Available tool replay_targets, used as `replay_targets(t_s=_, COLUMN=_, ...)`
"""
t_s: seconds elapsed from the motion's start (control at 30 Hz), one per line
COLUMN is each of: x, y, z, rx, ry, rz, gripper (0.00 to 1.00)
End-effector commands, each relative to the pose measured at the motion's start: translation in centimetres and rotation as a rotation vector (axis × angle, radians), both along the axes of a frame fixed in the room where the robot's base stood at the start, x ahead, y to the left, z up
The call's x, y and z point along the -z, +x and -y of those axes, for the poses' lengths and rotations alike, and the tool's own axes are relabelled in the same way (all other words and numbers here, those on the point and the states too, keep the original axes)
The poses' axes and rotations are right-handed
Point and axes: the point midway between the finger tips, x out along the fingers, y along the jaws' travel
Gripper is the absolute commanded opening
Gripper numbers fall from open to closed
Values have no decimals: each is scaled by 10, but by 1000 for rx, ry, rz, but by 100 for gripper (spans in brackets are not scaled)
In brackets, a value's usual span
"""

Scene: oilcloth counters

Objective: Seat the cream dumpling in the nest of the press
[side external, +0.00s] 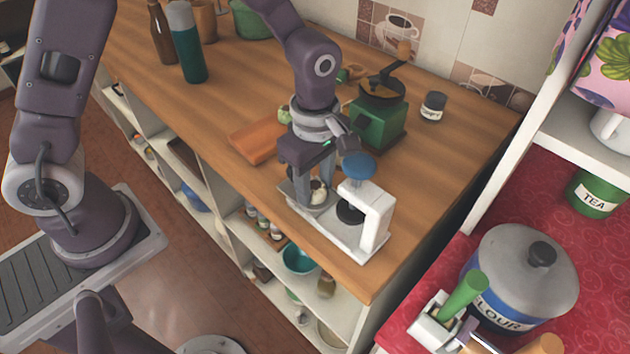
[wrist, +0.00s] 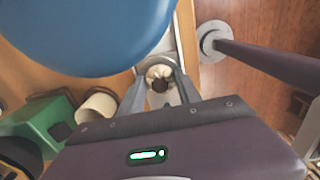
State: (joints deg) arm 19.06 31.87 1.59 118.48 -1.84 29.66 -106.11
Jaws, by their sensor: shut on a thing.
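The cream dumpling (side external: 318,192) is between the fingers of my gripper (side external: 312,190), which is shut on it. In the wrist view the dumpling (wrist: 159,74) shows a dark spot on top, between the two fingertips (wrist: 161,88). The press (side external: 374,222) is a white frame on a flat base, with a blue knob (side external: 358,166) on top and a dark round part below. The dumpling is low over a round grey dish at the left end of the base. I cannot tell whether it touches the dish. The blue knob (wrist: 88,30) covers much of the upper left wrist view.
A green grinder (side external: 378,122) stands behind the press, with a small dark jar (side external: 433,106) to its right. An orange-brown board (side external: 256,142) lies left of my gripper. Bottles stand at the back left. The counter's front edge runs close by the press.

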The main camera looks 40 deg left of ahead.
Motion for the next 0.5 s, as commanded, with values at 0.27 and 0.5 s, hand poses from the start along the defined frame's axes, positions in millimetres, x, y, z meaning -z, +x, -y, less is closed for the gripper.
replay_targets(t_s=0.27, x=8, y=0, z=0, rx=1, ry=1, rz=-1, gripper=31)
replay_targets(t_s=0.5, x=10, y=-3, z=-1, rx=1, ry=5, rz=-8, gripper=62)
